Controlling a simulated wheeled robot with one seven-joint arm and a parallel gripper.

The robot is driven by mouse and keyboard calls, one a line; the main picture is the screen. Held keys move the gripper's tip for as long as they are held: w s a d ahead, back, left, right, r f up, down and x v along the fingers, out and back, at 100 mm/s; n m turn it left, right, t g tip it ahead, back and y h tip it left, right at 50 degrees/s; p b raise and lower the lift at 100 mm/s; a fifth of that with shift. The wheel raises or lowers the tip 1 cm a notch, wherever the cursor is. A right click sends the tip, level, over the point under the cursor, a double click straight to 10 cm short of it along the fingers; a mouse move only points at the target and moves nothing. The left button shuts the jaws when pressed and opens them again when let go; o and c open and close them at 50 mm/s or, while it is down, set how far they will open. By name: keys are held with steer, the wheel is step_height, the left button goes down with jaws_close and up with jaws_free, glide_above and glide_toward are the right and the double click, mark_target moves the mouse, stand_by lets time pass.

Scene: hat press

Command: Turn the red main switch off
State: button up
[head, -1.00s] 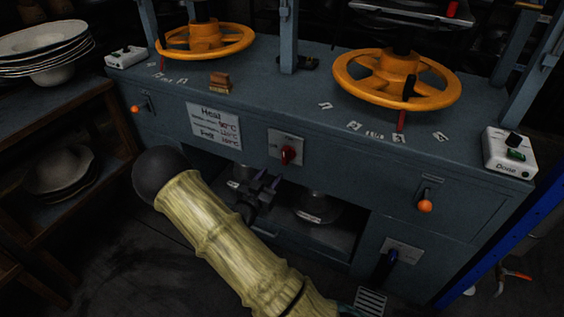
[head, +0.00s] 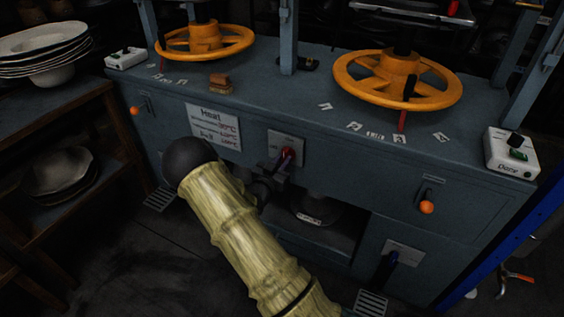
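The red main switch (head: 288,153) sits on a light grey plate (head: 284,141) on the front of the blue-grey press, below the bench top. My gripper (head: 282,163) is right at the switch, its dark fingers overlapping the knob's lower part in the head view. The fingers appear to reach around or against the knob; I cannot tell whether they touch or grip it. Part of the knob is hidden by the fingers.
Two orange handwheels (head: 398,80) stand on the press top. Orange-tipped levers (head: 426,207) stick out of the front at both sides. A white control box (head: 511,153) is at the right end. An open recess with a dark round part (head: 316,210) lies below the switch.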

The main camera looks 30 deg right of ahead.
jaws_close()
steer(key=shift+r+n+p, duration=0.1)
steer(key=shift+n+p, duration=0.25)
steer(key=shift+n, duration=0.15)
steer(key=n+p, duration=0.2)
steer(key=n, duration=0.1)
steer(key=shift+w+a+n, duration=0.1)
steer(key=shift+n, duration=0.2)
steer(key=n+p, duration=0.1)
steer(key=n, duration=0.3)
steer(key=shift+p, duration=0.4)
steer(key=n+p, duration=0.1)
steer(key=n, duration=0.4)
steer(key=shift+a, duration=0.1)
steer(key=n, duration=0.4)
steer(key=shift+f, duration=0.25)
steer(key=shift+n, duration=0.3)
